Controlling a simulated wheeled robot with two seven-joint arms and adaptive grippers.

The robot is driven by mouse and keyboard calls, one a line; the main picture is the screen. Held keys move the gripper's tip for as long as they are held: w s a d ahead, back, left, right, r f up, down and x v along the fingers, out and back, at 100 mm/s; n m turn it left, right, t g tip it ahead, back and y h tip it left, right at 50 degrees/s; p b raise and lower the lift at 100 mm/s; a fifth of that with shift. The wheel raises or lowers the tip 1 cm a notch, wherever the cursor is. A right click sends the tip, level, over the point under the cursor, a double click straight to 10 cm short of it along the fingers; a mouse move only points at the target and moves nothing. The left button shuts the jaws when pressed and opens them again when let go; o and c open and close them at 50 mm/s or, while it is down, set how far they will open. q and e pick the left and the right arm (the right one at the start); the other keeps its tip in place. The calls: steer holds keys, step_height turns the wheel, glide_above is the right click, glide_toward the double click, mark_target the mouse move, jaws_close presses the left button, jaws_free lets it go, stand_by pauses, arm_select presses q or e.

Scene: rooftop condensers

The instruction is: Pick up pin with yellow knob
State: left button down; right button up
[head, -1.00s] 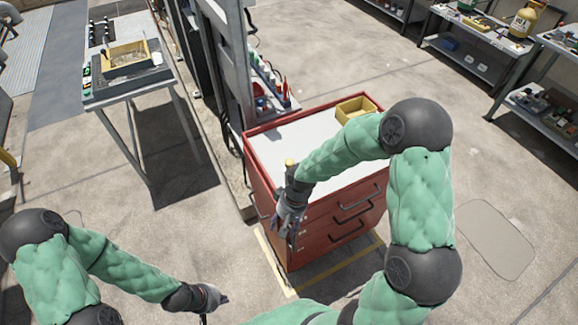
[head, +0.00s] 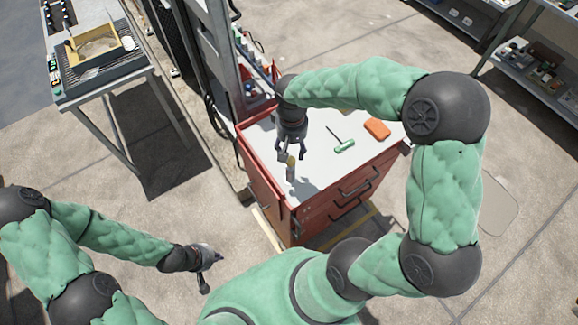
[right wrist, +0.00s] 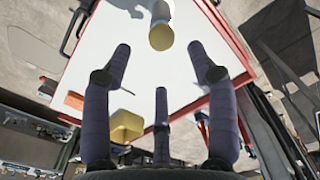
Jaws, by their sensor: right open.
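The pin with the yellow knob (head: 290,162) stands upright near the front left corner of the red cabinet's white top; its knob (right wrist: 160,37) and pale shaft show in the right wrist view. My right gripper (head: 291,152) is open just above the pin, fingers pointing down. In the right wrist view the gripper (right wrist: 159,60) has its fingers spread and the knob lies just beyond the fingertips, not between them. My left gripper (head: 214,262) hangs low over the floor, left of the cabinet; its jaws are too small to judge.
On the red cabinet (head: 265,195) lie a green-handled screwdriver (head: 345,146) and an orange case (head: 377,129). A yellow bin (right wrist: 126,127) shows in the right wrist view. A metal frame (head: 215,60) rises behind the cabinet. A work table (head: 110,80) stands at far left.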

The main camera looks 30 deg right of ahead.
mark_target(291, 159)
steer(key=f, duration=0.2)
steer(key=shift+w+f, duration=0.2)
steer(key=shift+f, duration=0.1)
steer(key=shift+s+f, duration=0.1)
steer(key=shift+f, duration=0.3)
step_height(291, 159, down, 4)
steer(key=shift+a+f+b, duration=0.1)
steer(key=shift+f+b, duration=0.05)
steer(key=shift+b, duration=0.25)
jaws_close()
